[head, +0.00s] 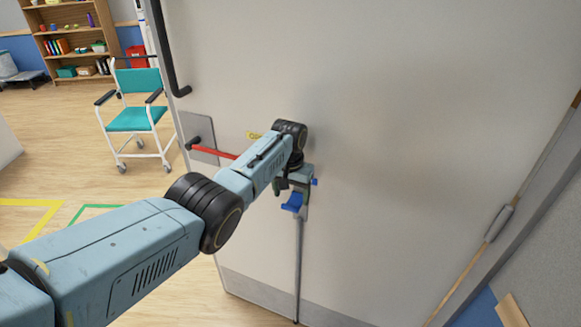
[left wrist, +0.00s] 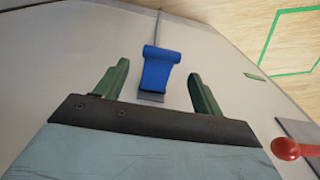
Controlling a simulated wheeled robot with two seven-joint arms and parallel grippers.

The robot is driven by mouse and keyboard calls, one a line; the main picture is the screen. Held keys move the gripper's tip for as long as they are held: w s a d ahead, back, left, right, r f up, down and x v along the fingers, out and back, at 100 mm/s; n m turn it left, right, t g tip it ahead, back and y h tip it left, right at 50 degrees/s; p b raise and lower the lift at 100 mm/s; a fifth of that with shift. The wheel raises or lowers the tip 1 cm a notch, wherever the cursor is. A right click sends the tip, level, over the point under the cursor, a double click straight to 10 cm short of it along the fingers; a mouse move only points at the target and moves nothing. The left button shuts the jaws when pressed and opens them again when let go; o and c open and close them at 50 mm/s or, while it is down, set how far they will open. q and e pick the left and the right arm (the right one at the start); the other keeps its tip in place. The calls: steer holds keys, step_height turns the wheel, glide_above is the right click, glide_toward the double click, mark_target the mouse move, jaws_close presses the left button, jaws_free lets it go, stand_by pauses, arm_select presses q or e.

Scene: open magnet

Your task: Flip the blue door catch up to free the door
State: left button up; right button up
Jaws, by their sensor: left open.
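The blue door catch (head: 293,202) is on the face of the grey door (head: 400,120), at the top of a thin vertical rod (head: 298,262). In the left wrist view the blue catch (left wrist: 157,68) lies between and just beyond my fingers, with a gap on each side. My left gripper (left wrist: 155,83) is open and empty, its green fingers pointing toward the catch. In the head view my left gripper (head: 283,190) is at the catch, and my wrist partly hides the fingers and the catch's upper part. My right gripper is not in view.
A red door handle (head: 220,152) sticks out left of the catch, close to my left forearm; its end also shows in the left wrist view (left wrist: 286,149). A black pull bar (head: 170,55) is higher on the door. A teal wheeled chair (head: 135,118) stands beyond on open floor.

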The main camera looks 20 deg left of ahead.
mark_target(290, 206)
arm_select(q)
step_height(290, 206, up, 9)
steer(key=shift+s+p, duration=0.35)
steer(key=shift+p, duration=0.05)
steer(key=shift+r, duration=0.1)
